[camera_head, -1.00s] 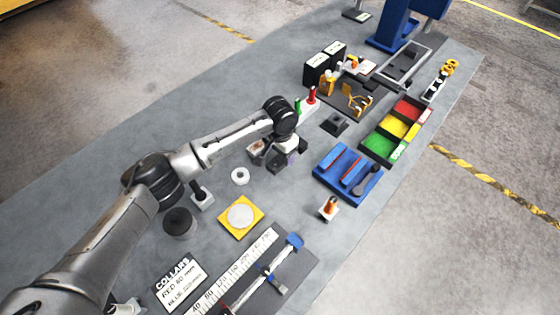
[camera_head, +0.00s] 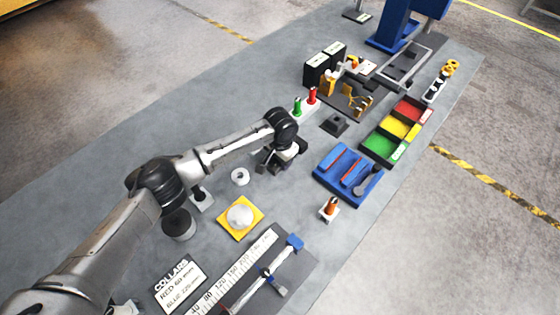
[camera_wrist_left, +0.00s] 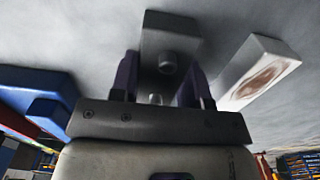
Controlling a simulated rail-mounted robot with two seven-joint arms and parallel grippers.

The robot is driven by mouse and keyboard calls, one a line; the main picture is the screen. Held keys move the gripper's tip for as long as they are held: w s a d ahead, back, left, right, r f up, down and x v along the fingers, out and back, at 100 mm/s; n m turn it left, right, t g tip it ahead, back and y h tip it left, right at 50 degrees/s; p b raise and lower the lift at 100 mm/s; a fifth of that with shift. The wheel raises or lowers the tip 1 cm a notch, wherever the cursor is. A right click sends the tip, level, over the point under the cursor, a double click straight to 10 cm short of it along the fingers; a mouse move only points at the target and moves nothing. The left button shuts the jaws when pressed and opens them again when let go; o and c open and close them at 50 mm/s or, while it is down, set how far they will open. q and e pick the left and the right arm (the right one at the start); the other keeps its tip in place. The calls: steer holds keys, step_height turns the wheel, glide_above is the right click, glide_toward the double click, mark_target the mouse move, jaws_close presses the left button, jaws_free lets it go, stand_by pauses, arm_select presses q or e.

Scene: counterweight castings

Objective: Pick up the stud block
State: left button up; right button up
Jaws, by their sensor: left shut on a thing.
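The stud block is a dark grey block (camera_wrist_left: 172,36) with a short round stud, seen in the left wrist view between the purple fingers of my left gripper (camera_wrist_left: 160,76). The fingers are shut on it. In the head view my left gripper (camera_head: 277,162) is low over the middle of the bench, and the wrist largely hides the block there. I cannot tell whether the block is clear of the bench. My right gripper is not in view.
A pale block with a brown round patch (camera_wrist_left: 264,76) lies close beside the right finger. A blue tray (camera_head: 335,181) stands to the right. Red and green pegs (camera_head: 312,95) stand behind.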

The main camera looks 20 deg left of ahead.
arm_select(q)
jaws_close()
steer(key=shift+r, duration=0.1)
steer(key=shift+r, duration=0.45)
step_height(320, 180, up, 3)
steer(key=shift+r+p, duration=0.2)
steer(key=shift+p, duration=0.25)
steer(key=w+d+r, duration=0.3)
steer(key=d+r, duration=0.3)
steer(key=d, duration=0.5)
steer(key=shift+w+r+n, duration=0.3)
steer(key=shift+w, duration=0.05)
